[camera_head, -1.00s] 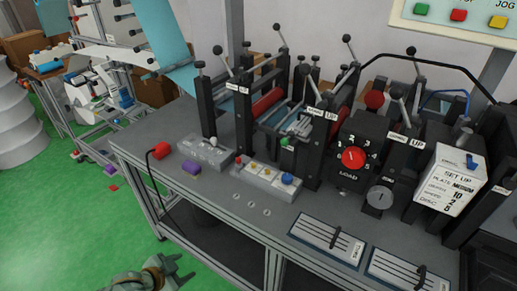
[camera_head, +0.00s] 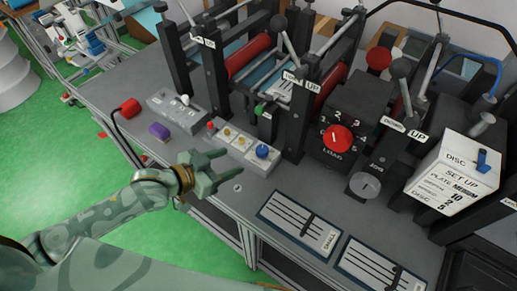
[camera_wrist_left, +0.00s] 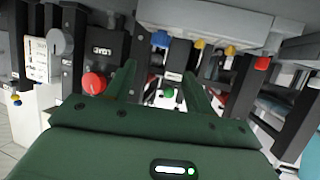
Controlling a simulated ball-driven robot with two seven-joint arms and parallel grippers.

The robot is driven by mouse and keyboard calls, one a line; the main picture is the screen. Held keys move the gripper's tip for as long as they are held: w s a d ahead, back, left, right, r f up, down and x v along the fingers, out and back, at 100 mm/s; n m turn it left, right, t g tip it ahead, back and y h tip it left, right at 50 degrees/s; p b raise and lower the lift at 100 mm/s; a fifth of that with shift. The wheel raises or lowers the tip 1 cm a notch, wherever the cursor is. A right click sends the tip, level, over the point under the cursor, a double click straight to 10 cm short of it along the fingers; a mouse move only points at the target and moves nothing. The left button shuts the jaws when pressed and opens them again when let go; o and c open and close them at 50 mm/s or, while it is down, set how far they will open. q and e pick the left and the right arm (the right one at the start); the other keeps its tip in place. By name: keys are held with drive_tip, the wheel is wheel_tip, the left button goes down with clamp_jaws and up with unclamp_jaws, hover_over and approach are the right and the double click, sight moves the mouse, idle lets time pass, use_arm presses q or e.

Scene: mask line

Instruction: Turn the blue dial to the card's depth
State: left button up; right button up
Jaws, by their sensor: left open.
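A round blue dial (camera_head: 262,151) sits at the right end of a small grey control box (camera_head: 235,146) on the bench; a blue knob (camera_wrist_left: 230,50) shows near the top of the left wrist view. A second blue knob (camera_head: 482,160) is on the white set-up card block (camera_head: 458,178), whose printed lines include "MEDIUM", 10, 2 and 5; the word for depth is too small to read. My left gripper (camera_head: 222,167) is open and empty, left of the first blue dial and apart from it, over the bench's front edge. In the wrist view its fingers (camera_wrist_left: 158,80) stand apart. My right gripper is out of view.
A red LOAD dial (camera_head: 337,138) and a grey dial (camera_head: 365,185) stand right of the blue dial. Upright black frames with levers and a red roller (camera_head: 248,56) rise behind. Slider panels (camera_head: 302,222) lie along the front.

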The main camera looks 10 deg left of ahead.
sight(260, 150)
use_arm(q)
drive_tip(key=b+x, duration=0.2)
drive_tip(key=x, duration=0.8)
drive_tip(key=shift+w+d+f, duration=0.2)
drive_tip(key=shift+w+d, duration=0.05)
drive_tip(key=shift+w+d+f, duration=0.1)
drive_tip(key=shift+w+d, duration=0.05)
drive_tip(key=shift+w, duration=0.1)
drive_tip(key=c, duration=1)
